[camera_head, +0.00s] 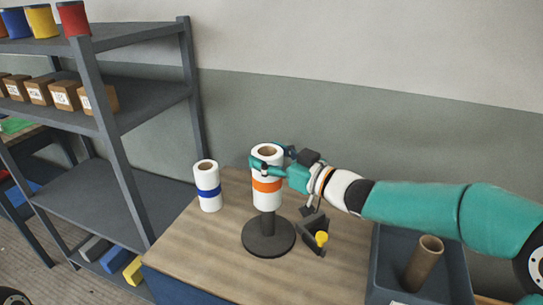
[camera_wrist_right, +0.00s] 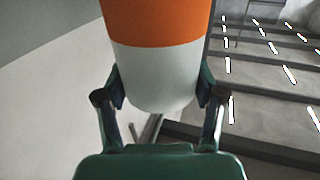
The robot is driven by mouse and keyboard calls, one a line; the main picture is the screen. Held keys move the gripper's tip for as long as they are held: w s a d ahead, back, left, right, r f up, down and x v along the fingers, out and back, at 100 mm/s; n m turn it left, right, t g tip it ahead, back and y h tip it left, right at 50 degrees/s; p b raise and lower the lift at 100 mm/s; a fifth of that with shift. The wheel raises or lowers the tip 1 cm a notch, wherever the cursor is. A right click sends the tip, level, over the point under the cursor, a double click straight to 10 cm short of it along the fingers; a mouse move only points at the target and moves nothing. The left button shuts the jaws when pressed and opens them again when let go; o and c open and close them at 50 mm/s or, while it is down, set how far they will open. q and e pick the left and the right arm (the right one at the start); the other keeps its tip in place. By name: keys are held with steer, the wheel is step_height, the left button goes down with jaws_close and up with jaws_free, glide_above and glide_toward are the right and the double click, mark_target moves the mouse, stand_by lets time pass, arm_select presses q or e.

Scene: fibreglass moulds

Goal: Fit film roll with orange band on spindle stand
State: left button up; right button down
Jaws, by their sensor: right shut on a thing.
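The white film roll with the orange band (camera_head: 267,186) is upright, directly above the dark spindle stand (camera_head: 268,238) in the head view. The stand's round base rests on the wooden table and its post shows below the roll; how far the post reaches inside the roll is hidden. My right gripper (camera_head: 268,162) is shut on the roll near its upper part, coming from the right. In the right wrist view the roll (camera_wrist_right: 160,65) fills the space between the two fingers. My left gripper is not in view.
A white roll with a blue band (camera_head: 208,187) stands left on the table (camera_head: 190,245). A dark holder with a yellow knob (camera_head: 321,239) is right of the stand. A grey bin (camera_head: 450,280) holds a brown tube (camera_head: 424,262). A shelf rack (camera_head: 120,160) stands left.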

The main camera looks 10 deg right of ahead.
mark_target(279, 181)
steer(key=shift+f+b, duration=1.95)
steer(key=shift+f, duration=0.75)
